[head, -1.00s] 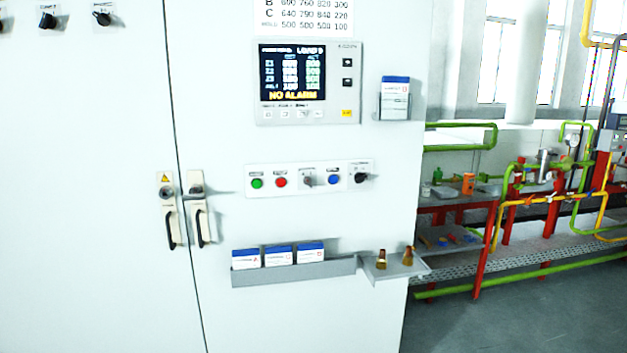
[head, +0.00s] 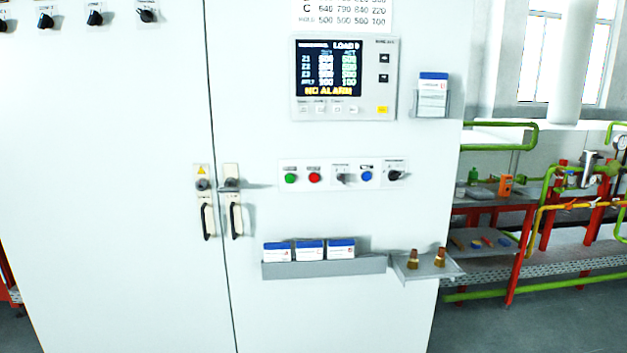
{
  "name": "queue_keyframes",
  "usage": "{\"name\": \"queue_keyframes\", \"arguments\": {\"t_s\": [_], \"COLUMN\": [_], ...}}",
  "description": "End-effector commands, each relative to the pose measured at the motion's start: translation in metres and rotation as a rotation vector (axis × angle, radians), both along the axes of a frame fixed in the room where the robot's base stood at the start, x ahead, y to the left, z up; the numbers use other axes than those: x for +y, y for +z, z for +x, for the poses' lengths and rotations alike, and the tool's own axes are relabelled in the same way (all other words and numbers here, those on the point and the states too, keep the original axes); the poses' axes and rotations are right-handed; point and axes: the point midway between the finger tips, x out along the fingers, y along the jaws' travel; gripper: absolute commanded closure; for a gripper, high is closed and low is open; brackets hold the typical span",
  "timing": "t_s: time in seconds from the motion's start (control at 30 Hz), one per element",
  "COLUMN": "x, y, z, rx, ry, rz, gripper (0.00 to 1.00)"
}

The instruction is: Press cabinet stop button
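The white cabinet (head: 330,225) fills most of the head view. A button panel (head: 343,183) is mounted on its right door. On it, from left to right, are a green button (head: 291,178), a red button (head: 314,178), a switch (head: 343,178), a blue button (head: 366,176) and a black rotary knob (head: 396,175). The labels above them are too small to read; the red button looks like the stop button. Nothing covers the panel. My gripper is not in view.
A display (head: 344,78) reading "NO ALARM" hangs above the panel. Below, a grey tray (head: 325,267) with several blue-white boxes and a small shelf (head: 428,270) with two brass-coloured pieces stick out. Door handles (head: 207,220) are at left. Pipes and a red rack (head: 510,270) stand right.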

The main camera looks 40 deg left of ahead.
Motion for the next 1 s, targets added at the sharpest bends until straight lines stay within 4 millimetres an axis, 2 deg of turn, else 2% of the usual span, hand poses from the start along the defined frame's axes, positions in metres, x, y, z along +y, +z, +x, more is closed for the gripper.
{"name": "queue_keyframes", "arguments": {"t_s": [0.07,1.0], "x": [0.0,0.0], "y": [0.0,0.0], "z": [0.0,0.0], "rx": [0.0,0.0], "ry": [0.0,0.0], "rz": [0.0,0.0], "gripper": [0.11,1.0]}}
